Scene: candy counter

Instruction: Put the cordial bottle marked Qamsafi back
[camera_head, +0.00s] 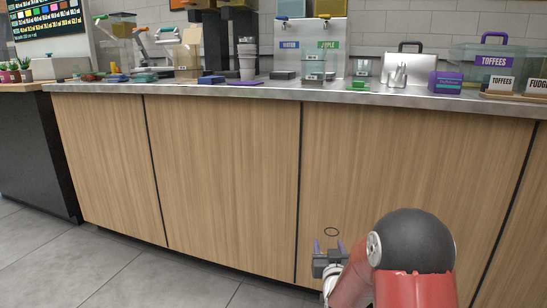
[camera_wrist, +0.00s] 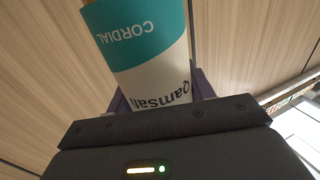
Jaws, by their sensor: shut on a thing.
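The cordial bottle (camera_wrist: 150,45) fills the upper middle of the wrist view. Its label is teal and white, with "CORDIAL" and "Qamsaf…" upside down and the last letters cut off. My gripper (camera_wrist: 160,92) is shut on it, with a purple finger on each side. In the head view my gripper (camera_head: 328,247) is low in front of the wooden cabinet fronts, below the counter top. The bottle does not show clearly there; only a thin dark ring (camera_head: 331,231) shows just above the fingers, and I cannot tell what it is.
The grey counter top (camera_head: 400,97) runs across the back. On it stand a drinks dispenser (camera_head: 310,45) marked WATER and APPLE, stacked cups (camera_head: 247,62), a purple box (camera_head: 445,82), a metal case (camera_head: 409,69) and a TOFFEES container (camera_head: 492,58). Clear floor (camera_head: 150,280) lies at the lower left.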

